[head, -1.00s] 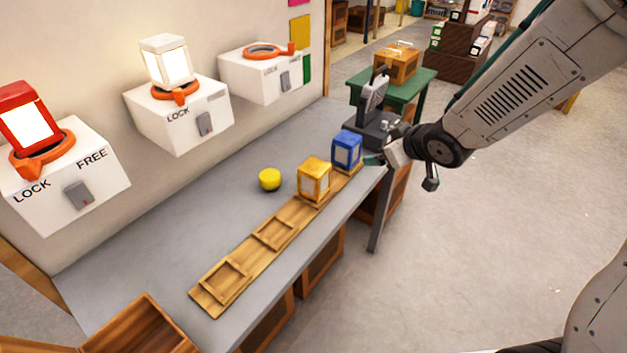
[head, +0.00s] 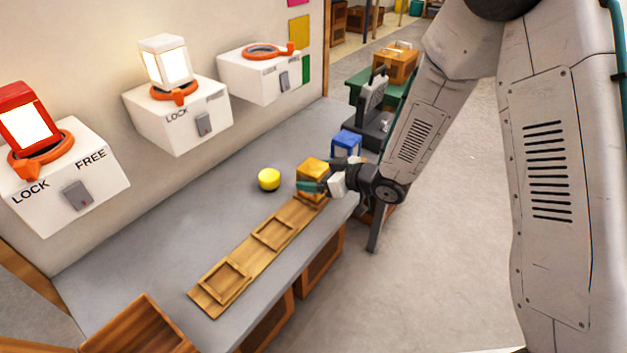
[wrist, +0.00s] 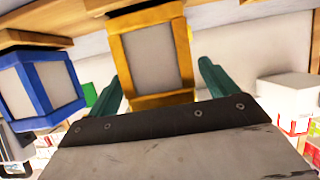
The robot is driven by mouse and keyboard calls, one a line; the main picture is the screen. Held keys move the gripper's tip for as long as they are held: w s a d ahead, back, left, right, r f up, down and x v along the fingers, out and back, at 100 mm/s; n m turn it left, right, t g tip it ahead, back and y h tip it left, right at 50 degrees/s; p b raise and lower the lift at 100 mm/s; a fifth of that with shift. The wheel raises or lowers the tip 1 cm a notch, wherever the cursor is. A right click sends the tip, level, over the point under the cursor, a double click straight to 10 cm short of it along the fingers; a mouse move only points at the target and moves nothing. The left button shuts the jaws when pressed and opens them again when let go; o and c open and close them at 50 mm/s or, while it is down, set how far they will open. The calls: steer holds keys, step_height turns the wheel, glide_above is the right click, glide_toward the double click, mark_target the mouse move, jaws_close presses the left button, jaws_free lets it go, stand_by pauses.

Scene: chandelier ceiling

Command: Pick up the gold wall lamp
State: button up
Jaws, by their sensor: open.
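The gold wall lamp (head: 310,167) is a cube-shaped lantern with a yellow frame. It stands at the far part of the wooden rack (head: 250,252) on the grey bench. My gripper (head: 312,187) is at the lamp's near side and hides part of it. In the wrist view the gold lamp (wrist: 153,60) fills the middle, with a pale panel and a gold frame. The open teal fingers of my gripper (wrist: 160,85) stand on its left and right, with gaps between them and the lamp.
A blue lamp (head: 346,143) stands just beyond the gold one; it shows at left in the wrist view (wrist: 38,85). A yellow button (head: 269,179) is on the bench. Wall boxes carry a red lamp (head: 28,120), a white lamp (head: 165,62) and an empty orange ring (head: 268,51).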

steer(key=shift+w+a+f, duration=0.2)
steer(key=shift+w+a, duration=0.2)
steer(key=shift+a, duration=0.1)
steer(key=c, duration=1.2)
